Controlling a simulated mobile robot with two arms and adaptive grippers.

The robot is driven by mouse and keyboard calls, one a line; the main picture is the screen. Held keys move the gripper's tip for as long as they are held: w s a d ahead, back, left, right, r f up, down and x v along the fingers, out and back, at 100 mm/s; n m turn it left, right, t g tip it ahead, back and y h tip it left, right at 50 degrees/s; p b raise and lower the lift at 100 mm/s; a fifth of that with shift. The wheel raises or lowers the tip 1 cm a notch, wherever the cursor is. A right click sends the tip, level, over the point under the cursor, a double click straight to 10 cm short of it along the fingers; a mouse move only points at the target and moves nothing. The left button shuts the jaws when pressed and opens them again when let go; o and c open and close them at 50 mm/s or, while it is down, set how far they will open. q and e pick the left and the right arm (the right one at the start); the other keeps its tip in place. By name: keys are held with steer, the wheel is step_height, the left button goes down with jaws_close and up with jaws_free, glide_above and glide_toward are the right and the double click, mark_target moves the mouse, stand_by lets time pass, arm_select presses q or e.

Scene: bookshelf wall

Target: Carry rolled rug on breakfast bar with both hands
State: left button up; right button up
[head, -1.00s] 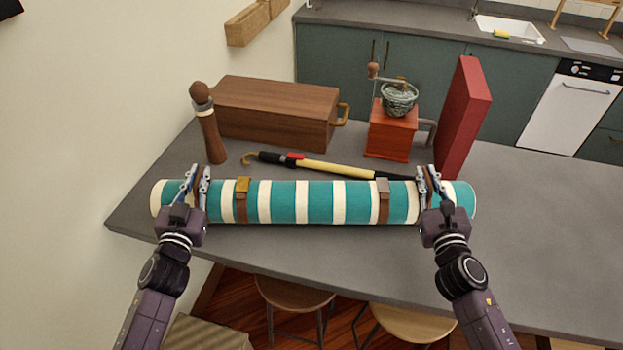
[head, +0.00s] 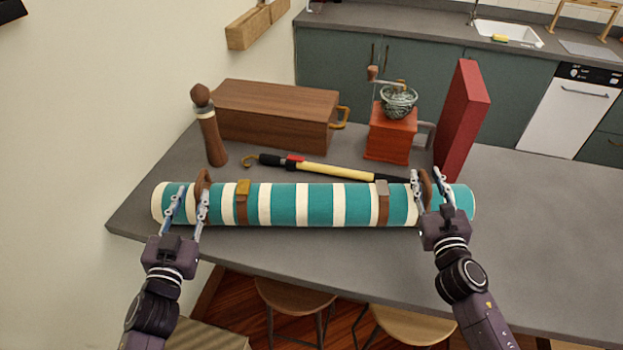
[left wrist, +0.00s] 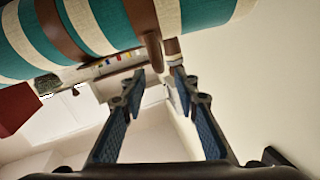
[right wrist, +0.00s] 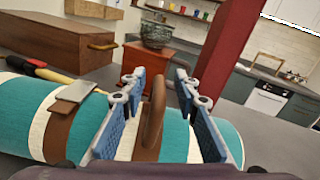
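The rolled rug (head: 315,204), teal and cream striped with brown straps, lies lengthwise on the grey breakfast bar (head: 290,252). It has a brown loop handle near each end. My left gripper (head: 187,190) is open over the rug's left end, its fingers apart and empty. The left handle (left wrist: 153,48) is just beyond the fingertips in the left wrist view. My right gripper (head: 427,172) is open at the right end. The right handle (right wrist: 152,118) stands between its fingers with a gap on either side. The rug's underside is hidden in the head view.
Stools (head: 297,296) stand below the front edge. The bar's right side is clear.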

arm_select(q)
steer(key=s, duration=0.5)
steer(key=shift+s, duration=0.2)
arm_select(e)
steer(key=s, duration=1.2)
arm_select(q)
steer(key=shift+s+f, duration=0.1)
arm_select(e)
steer(key=shift+f, duration=0.1)
